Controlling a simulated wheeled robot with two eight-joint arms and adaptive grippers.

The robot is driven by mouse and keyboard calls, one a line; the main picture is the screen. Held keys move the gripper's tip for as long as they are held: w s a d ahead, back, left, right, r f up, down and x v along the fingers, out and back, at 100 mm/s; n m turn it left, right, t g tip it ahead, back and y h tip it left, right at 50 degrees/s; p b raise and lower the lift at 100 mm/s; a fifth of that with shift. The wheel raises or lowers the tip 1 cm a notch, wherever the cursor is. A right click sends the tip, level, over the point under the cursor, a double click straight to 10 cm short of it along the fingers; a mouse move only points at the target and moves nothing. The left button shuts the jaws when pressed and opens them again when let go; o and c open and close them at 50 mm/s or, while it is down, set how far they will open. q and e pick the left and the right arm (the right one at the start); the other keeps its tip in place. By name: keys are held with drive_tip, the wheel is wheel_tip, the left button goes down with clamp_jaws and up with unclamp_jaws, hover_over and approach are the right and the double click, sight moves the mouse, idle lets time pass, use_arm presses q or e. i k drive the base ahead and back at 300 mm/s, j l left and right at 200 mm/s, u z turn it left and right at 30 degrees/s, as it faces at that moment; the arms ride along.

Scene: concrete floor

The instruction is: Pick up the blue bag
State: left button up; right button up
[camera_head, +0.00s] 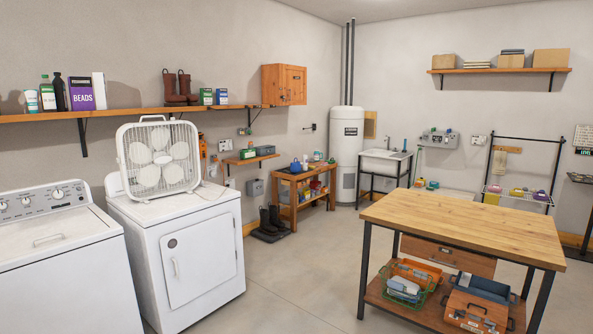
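I cannot make out a clear blue bag in the head view. A small blue object (295,166) stands on the low wooden bench at the back, too small to identify. A blue bin-like container (486,288) sits on the lower shelf of the wooden table at the right. A blue and white item (402,286) lies in a green wire basket (384,276) on that same shelf. Neither of my grippers is in view.
The wooden table (470,222) stands at the right front. A washer (58,262) and a dryer (178,255) bearing a box fan (158,158) line the left. Black boots (270,220) stand by the left wall. The concrete floor (290,275) between is clear.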

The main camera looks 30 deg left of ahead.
sight(295, 167)
drive_tip(key=i+j+u, duration=0.3)
drive_tip(key=i, duration=0.25)
drive_tip(key=i+j+u, duration=0.35)
drive_tip(key=i, duration=0.2)
drive_tip(key=i+u, duration=0.3)
drive_tip(key=i, duration=6.05)
drive_tip(key=i+z, duration=0.1)
drive_tip(key=i, duration=0.4)
drive_tip(key=i+j+z, duration=0.15)
drive_tip(key=i, duration=0.3)
drive_tip(key=i+j+z, duration=0.1)
drive_tip(key=i, duration=0.4)
drive_tip(key=i+j+z, duration=0.1)
drive_tip(key=i, duration=0.35)
drive_tip(key=j, duration=0.1)
